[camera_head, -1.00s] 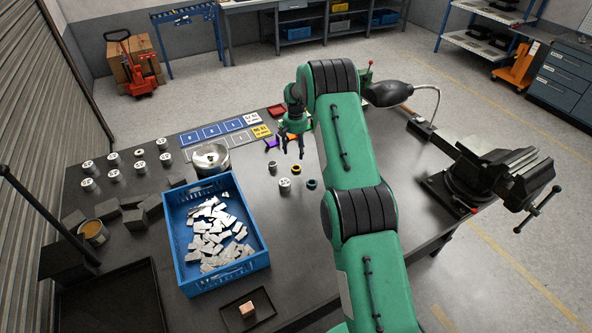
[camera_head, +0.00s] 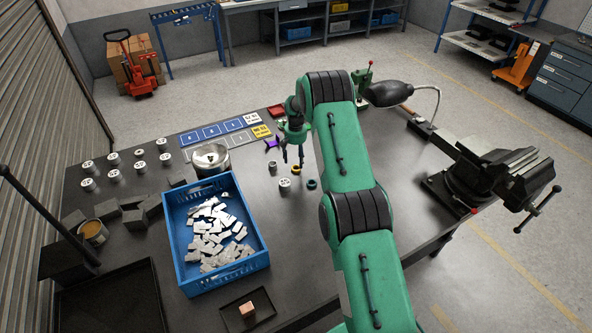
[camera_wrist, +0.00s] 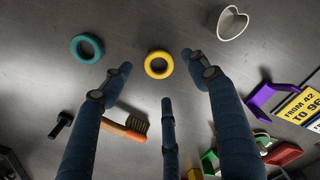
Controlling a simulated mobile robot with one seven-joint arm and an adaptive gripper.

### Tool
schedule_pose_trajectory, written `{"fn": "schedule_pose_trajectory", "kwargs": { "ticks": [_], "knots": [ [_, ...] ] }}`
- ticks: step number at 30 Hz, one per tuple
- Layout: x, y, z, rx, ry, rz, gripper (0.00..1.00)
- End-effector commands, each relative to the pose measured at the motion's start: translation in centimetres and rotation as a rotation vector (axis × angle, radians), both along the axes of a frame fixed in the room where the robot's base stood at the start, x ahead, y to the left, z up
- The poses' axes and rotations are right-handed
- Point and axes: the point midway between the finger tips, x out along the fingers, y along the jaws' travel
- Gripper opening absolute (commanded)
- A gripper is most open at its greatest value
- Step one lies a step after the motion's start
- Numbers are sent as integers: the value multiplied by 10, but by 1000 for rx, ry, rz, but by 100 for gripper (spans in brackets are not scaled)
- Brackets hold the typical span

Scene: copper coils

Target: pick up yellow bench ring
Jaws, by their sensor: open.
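The yellow bench ring (camera_wrist: 159,65) lies flat on the dark table in the wrist view, near the top middle. In the head view the yellow ring (camera_head: 296,170) is small, just below my gripper's fingertips. My gripper (camera_head: 293,160) points down over the table, and its blue fingers (camera_wrist: 162,82) are spread apart with nothing between them. In the wrist view the ring appears beyond the fingertips, between the two outer ones, and no contact shows.
A teal ring (camera_wrist: 87,48) lies left of the yellow one. A brush (camera_wrist: 128,127), a purple part (camera_wrist: 272,98) and a white heart-shaped outline (camera_wrist: 232,22) lie nearby. A blue crate (camera_head: 262,262) of metal pieces stands left; a vise (camera_head: 495,165) stands right.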

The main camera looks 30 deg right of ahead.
Motion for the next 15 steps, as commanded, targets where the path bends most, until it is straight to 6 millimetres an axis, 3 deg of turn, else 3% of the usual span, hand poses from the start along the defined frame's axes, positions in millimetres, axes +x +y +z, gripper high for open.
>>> {"fn": "schedule_pose_trajectory", "kwargs": {
  "ticks": [15],
  "knots": [
    [-2, -1, -45, 0, 1, 0, 60]
  ]
}}
